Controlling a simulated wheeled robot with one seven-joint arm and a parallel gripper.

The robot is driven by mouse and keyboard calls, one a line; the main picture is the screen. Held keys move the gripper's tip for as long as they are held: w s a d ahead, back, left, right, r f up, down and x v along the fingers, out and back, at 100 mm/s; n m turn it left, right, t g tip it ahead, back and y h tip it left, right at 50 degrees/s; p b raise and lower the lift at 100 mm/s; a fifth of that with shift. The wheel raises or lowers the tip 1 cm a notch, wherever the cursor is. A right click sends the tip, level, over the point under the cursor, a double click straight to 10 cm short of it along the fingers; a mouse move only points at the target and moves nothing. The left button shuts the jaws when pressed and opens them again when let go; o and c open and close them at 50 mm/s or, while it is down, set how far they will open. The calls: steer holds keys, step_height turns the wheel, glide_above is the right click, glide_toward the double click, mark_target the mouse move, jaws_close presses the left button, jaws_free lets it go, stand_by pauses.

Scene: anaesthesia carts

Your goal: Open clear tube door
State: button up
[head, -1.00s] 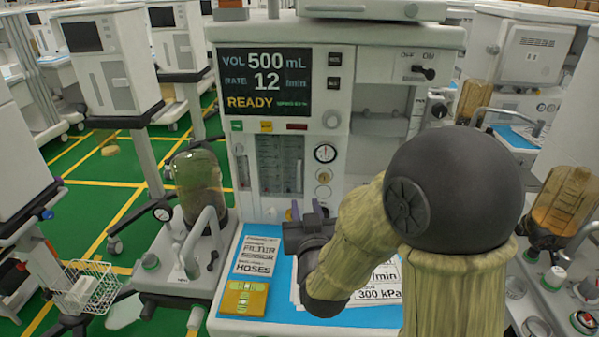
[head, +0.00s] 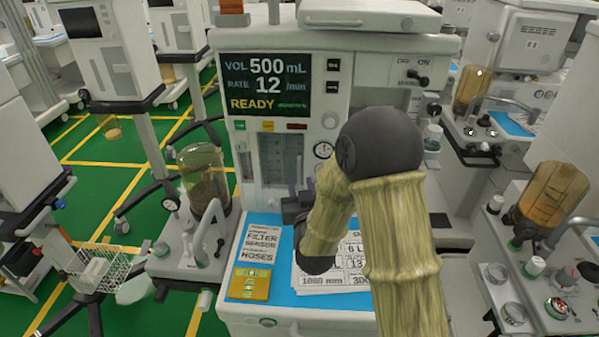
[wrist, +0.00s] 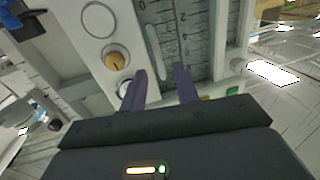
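The clear tube door (head: 274,158) is on the front of the anaesthesia cart, below the display, and covers graduated tubes. It looks closed. In the wrist view the tube panel (wrist: 190,45) is upside down, with a pale upright bar (wrist: 155,52) on it that looks like the handle. My gripper (head: 300,192) is in front of the door's lower right, partly hidden by my arm. In the wrist view my gripper (wrist: 160,85) has two purple fingers spread apart with nothing between them. The bar lies beyond the gap. I cannot tell whether the fingers touch the panel.
A blue work surface (head: 285,292) with printed sheets and a yellow block (head: 249,284) lies below. A clear canister (head: 204,178) and a bent pipe stand to the left. A gauge (head: 323,150) and knob (wrist: 116,60) sit beside the panel. Other carts stand on both sides.

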mark_target(299, 174)
steer(key=shift+w+a+p, duration=0.15)
steer(key=shift+w+p, duration=0.05)
steer(key=shift+w, duration=0.8)
steer(key=shift+w+a+p, duration=0.1)
steer(key=shift+w+p, duration=0.05)
steer(key=shift+w, duration=0.8)
jaws_close()
